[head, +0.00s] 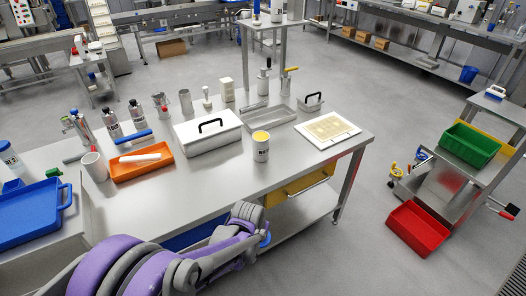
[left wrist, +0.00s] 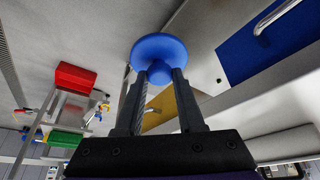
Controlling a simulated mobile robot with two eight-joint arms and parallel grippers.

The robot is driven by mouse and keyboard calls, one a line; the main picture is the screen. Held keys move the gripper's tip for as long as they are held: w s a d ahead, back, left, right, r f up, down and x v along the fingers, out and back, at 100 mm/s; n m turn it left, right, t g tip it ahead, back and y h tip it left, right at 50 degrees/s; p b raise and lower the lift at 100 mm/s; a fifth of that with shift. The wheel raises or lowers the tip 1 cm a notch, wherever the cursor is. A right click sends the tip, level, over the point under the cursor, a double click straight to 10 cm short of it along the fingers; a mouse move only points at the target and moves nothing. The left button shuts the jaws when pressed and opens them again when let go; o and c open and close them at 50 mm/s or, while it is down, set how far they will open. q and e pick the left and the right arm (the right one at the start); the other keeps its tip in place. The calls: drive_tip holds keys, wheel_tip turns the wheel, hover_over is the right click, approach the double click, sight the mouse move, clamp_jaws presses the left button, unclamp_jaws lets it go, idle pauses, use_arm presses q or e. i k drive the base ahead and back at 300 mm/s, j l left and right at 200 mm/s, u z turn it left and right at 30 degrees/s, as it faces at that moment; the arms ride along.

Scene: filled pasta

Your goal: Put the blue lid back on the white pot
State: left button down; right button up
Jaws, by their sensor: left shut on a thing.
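The white pot (head: 261,152) stands upright near the front edge of the steel table, with its yellow contents showing at the open top. My left gripper (left wrist: 160,80) is shut on the blue lid (left wrist: 159,48), holding it by the knob between the fingertips. In the head view a small part of the blue lid (head: 266,240) shows beyond my purple and grey arm, low and in front of the table edge, apart from the pot. The gripper's fingers are mostly hidden there by the arm. My right gripper is in neither view.
The steel table (head: 205,200) is bare in front of the pot. A white box with a black handle (head: 208,132) stands to the pot's left and a white framed board (head: 328,128) lies to its right. A metal tray (head: 268,117) is behind. An orange tray (head: 142,165) is farther left.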

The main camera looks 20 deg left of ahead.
sight(261, 139)
drive_tip(key=i+l, duration=0.2)
drive_tip(key=l, duration=0.2)
drive_tip(key=i+l, duration=0.2)
drive_tip(key=l, duration=0.2)
drive_tip(key=i+l, duration=0.2)
drive_tip(key=l, duration=0.15)
drive_tip(key=i+l, duration=0.2)
drive_tip(key=l, duration=0.2)
drive_tip(key=u, duration=1.55)
